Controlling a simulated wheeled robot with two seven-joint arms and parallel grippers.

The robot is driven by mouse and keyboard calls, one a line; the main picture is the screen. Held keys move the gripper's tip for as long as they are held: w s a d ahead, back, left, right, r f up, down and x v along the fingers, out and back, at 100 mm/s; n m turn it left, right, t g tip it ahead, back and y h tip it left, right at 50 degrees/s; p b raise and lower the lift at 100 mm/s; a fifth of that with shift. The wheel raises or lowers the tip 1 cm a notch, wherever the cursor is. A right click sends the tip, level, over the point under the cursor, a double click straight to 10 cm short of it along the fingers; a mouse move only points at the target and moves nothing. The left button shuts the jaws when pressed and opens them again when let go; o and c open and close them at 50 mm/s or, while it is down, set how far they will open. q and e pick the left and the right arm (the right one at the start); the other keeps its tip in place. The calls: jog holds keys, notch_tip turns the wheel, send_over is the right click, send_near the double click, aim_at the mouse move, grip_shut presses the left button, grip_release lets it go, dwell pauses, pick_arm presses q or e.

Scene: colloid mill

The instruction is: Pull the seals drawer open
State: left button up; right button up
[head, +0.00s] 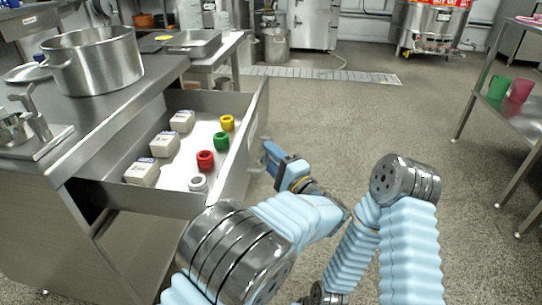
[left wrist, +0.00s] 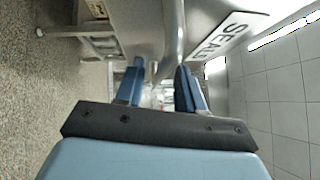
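The seals drawer (head: 238,150) stands pulled out from the steel counter, its inside in plain view. Its front carries a SEALS label (left wrist: 228,34), seen sideways in the left wrist view. A metal bar handle (left wrist: 171,40) runs along that front. My left gripper (head: 265,155) is at the outer side of the drawer front, close to the handle. In the left wrist view its two blue fingers (left wrist: 160,85) stand apart with a gap between them, and the handle runs toward this gap. I cannot tell whether either finger touches it. My right gripper is out of view.
The drawer holds several pale boxes (head: 165,143) and rings in yellow, green, red (head: 205,160) and grey. A large pot (head: 95,62) stands on the counter. A steel table (head: 515,115) with green and pink cups is at the right. The floor (head: 330,115) between is open.

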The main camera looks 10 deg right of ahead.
pick_arm(q)
jog(key=shift+r, duration=0.45)
jog(key=shift+o, duration=0.3)
jog(key=r, duration=0.3)
jog(key=shift+s+p, duration=0.25)
jog(key=shift+p, duration=0.1)
jog(key=o, duration=0.6)
jog(key=s+r, duration=0.1)
jog(key=r, duration=0.1)
jog(key=s+r, duration=0.1)
jog(key=s+r+p, duration=0.1)
jog(key=s+r, duration=0.1)
jog(key=shift+a+r, duration=0.3)
jog(key=shift+a, duration=0.05)
jog(key=shift+o, duration=0.2)
jog(key=s+a+r, duration=0.1)
jog(key=s+r, duration=0.1)
jog(key=s, duration=0.3)
jog(key=shift+s+r+p, duration=0.25)
jog(key=shift+s+p, duration=0.05)
jog(key=s, duration=0.1)
jog(key=s+r, duration=0.1)
jog(key=s, duration=0.1)
jog(key=shift+s+a+r, duration=0.15)
jog(key=shift+a+r, duration=0.1)
jog(key=shift+a, duration=0.05)
jog(key=c, duration=0.7)
jog(key=shift+s+a+f, duration=0.1)
jog(key=shift+s+f, duration=0.15)
